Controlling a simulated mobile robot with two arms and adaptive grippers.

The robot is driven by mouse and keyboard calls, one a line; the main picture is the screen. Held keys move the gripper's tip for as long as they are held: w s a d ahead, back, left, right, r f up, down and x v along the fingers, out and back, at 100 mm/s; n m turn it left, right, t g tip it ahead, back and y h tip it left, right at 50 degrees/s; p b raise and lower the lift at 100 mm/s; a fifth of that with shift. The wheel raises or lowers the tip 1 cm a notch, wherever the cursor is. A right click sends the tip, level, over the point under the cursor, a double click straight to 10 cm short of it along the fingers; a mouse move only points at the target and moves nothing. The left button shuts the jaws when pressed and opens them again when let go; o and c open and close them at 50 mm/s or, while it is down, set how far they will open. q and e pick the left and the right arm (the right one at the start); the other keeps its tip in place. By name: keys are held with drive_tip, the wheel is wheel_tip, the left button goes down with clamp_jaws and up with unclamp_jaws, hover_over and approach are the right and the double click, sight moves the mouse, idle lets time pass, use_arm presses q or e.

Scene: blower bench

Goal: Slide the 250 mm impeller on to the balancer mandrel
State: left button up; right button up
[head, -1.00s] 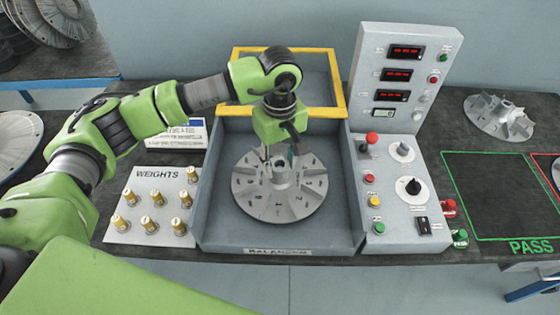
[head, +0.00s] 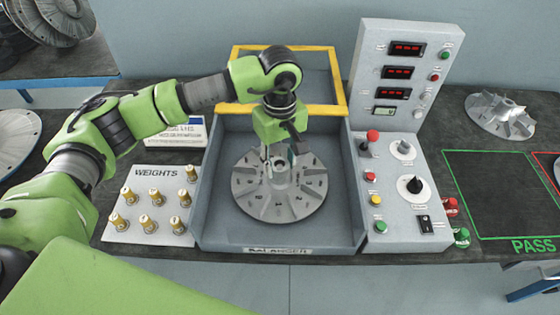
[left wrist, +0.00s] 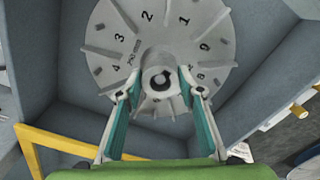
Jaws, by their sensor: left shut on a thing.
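The 250 mm impeller (head: 285,205) is a grey disc with radial vanes, numbers and a raised central hub. It lies about level inside the balancer's grey tub (head: 225,225). In the left wrist view the impeller (left wrist: 195,45) shows its numbered face and a size marking. My left gripper (head: 278,165) points down over its centre; in the wrist view its teal fingers (left wrist: 162,88) are shut on the hub. A dark bore with a lighter centre shows in the hub. The mandrel is not clearly visible, so I cannot tell how the bore sits on it. My right gripper is out of view.
A yellow frame (head: 340,95) stands at the tub's back. A weights board (head: 140,235) with brass weights is left; the control panel (head: 390,120) is right. Another impeller (head: 500,115) lies at the far right, behind the clear green-outlined PASS area (head: 510,200).

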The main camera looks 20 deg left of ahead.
use_arm(q)
drive_tip(key=o, duration=1.2)
wheel_tip(320, 180, up, 12)
drive_tip(key=shift+r, duration=0.1)
